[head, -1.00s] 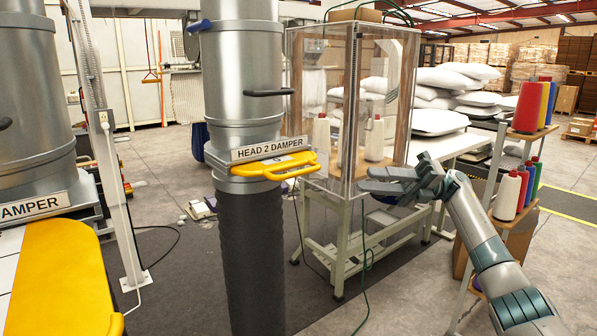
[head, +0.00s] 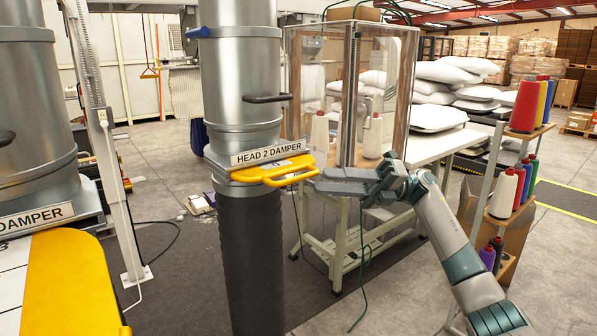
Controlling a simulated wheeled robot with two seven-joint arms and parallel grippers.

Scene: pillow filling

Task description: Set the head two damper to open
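The head two damper is a yellow slide plate with a looped handle (head: 272,174), under the "HEAD 2 DAMPER" label (head: 268,152) on the metal duct. Part of a white strip with a small mark shows on the plate behind the handle; I cannot read it. My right gripper (head: 320,181) is at the right end of the yellow handle, its two grey fingers pointing left at it with a narrow gap between them. I cannot tell whether the fingertips touch the handle or only overlap it in view. My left gripper is not in view.
Another damper with a large yellow plate (head: 75,280) is at the left. A clear-walled cabinet (head: 310,90) stands behind my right gripper. A rack with thread cones (head: 503,194) is at the right. A white post (head: 118,200) stands left of the duct.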

